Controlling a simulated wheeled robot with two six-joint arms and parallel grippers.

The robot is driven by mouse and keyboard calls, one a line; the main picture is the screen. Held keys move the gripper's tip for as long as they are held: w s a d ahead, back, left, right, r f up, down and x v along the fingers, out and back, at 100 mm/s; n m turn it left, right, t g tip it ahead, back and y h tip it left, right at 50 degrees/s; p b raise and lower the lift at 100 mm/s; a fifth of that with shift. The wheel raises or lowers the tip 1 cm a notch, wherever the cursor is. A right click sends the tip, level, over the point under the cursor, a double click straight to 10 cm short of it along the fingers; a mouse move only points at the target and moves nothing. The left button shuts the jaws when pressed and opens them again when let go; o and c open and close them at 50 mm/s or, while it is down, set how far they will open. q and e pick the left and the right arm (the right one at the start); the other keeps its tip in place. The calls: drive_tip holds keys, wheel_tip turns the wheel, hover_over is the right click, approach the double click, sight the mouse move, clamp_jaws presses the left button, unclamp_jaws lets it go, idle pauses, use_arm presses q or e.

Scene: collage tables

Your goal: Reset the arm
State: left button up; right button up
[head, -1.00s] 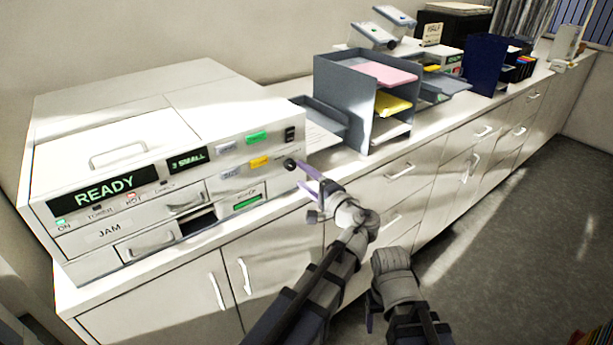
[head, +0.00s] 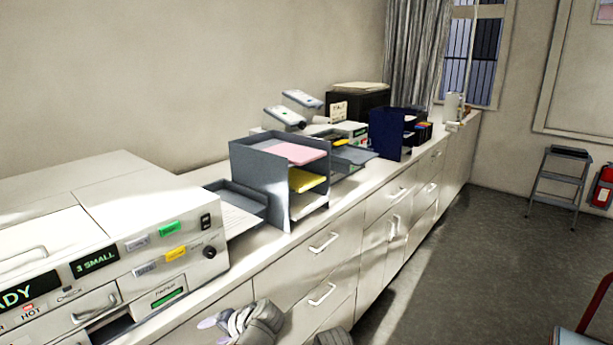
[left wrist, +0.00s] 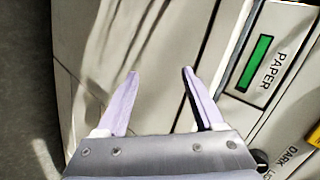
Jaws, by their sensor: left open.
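My left gripper (left wrist: 160,85) is open and empty in the left wrist view, its two pale purple fingers apart. Beyond its fingers is the front of the white machine, with a green strip (left wrist: 255,63) beside the word PAPER. In the head view my left gripper (head: 213,322) is low in the picture, in front of the counter and below the machine (head: 180,260); its fingers are partly hidden by my own wrist. A small grey part of my other arm shows at the bottom edge, but its gripper is out of view.
A grey tray stack (head: 258,185) with pink, yellow and white paper stands on the counter (head: 345,205) right of the machine. A dark blue file holder (head: 386,135) is farther back.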

use_arm(q)
drive_tip(key=s+d+f+n+g+h, duration=0.3)
drive_tip(key=s+d+f+h, duration=0.4)
drive_tip(key=s+f+h, duration=0.1)
drive_tip(key=s+d+m+g, duration=0.1)
drive_tip(key=s+d+m, duration=0.3)
drive_tip(key=d, duration=0.7)
drive_tip(key=shift+s+d+r, duration=0.25)
drive_tip(key=shift+s+d, duration=0.15)
drive_tip(key=shift+s, duration=0.75)
